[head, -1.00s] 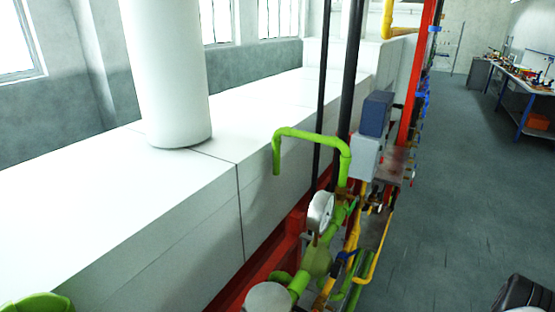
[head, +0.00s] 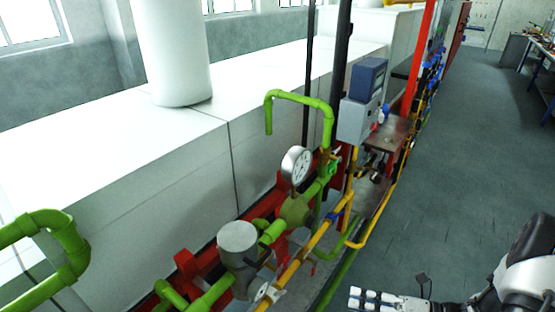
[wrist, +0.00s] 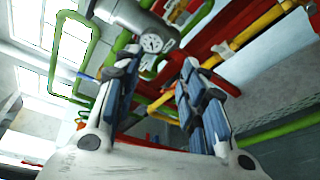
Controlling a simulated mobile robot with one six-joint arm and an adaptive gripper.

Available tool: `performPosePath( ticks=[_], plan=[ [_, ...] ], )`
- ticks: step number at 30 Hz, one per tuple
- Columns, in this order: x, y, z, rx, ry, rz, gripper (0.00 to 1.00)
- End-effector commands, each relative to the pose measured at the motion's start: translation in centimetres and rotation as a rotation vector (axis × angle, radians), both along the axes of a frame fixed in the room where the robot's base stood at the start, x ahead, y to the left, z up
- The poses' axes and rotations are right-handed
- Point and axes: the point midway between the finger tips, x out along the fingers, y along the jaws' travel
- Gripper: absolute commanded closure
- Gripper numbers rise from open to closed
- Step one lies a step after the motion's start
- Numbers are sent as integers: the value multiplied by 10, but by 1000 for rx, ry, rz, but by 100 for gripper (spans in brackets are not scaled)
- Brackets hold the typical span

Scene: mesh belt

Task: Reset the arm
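My gripper (head: 362,298) shows at the bottom edge of the head view, at the end of my white and black arm in the lower right corner. In the wrist view my gripper (wrist: 160,66) has its two blue-grey padded fingers apart, with nothing held between them. The lower part of my arm is cut off by the frame.
A rig of green pipes (head: 300,97), yellow pipes (head: 318,238) and a white dial gauge (head: 296,166) runs along a long white casing (head: 110,130). A grey box (head: 354,120) stands behind. Open grey floor (head: 450,170) lies to the right.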

Motion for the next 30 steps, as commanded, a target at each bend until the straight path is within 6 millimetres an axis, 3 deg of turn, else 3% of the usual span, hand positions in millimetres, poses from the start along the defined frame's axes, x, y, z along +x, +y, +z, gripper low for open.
performPosePath(
  ticks=[7, 15, 22, 30],
  plan=[
    [-15, 35, 62, -294, -300, 338, 62],
    [-59, 71, 127, -647, -773, 852, 62],
    [-99, 83, 168, -892, -1198, 1310, 62],
    [-134, 79, 208, -1129, -1685, 1869, 62]
  ],
)
